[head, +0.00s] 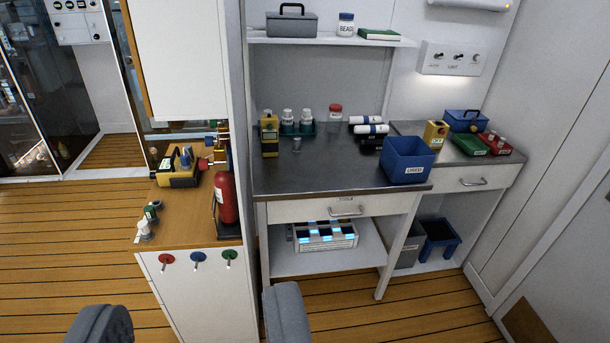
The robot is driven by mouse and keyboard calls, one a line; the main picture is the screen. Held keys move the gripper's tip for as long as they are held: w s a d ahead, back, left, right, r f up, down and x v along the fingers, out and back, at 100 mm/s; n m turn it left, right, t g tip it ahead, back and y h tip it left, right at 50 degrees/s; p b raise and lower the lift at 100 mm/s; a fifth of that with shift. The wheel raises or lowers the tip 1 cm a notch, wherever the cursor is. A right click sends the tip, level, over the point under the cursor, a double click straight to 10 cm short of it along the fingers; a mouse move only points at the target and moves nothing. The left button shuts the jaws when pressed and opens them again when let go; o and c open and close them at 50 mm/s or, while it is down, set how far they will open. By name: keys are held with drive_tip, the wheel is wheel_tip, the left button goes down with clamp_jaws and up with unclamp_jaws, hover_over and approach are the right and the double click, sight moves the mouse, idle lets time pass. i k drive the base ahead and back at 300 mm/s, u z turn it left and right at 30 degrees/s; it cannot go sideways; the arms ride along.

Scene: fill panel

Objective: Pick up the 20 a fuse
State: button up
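No thing in the head view can be read for certain as the 20 A fuse. Small pale cylinders (497,138) sit in a red tray (502,150) on the right counter, too small to identify. A green labelled tray (468,149) lies beside it, its contents unclear. A small grey cylinder (297,146) stands alone on the dark worktop (320,176). My gripper (191,299) shows as two grey fingers at the bottom edge, wide apart with nothing between them. It is well short of the worktop and trays.
A blue bin (407,161) stands at the worktop's front right. A yellow meter (270,136), bottles (288,120) and white rolls (371,128) stand behind. A red extinguisher (226,198) and a wooden-topped cabinet (190,215) are at left. Wooden floor (60,250) is open further left.

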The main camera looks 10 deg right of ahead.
sight(502, 140)
drive_tip(key=z, duration=0.45)
drive_tip(key=i, duration=1.3)
drive_tip(key=z, duration=0.95)
drive_tip(key=i, duration=0.6)
drive_tip(key=z, duration=0.65)
drive_tip(key=i, duration=2)
drive_tip(key=u, duration=0.75)
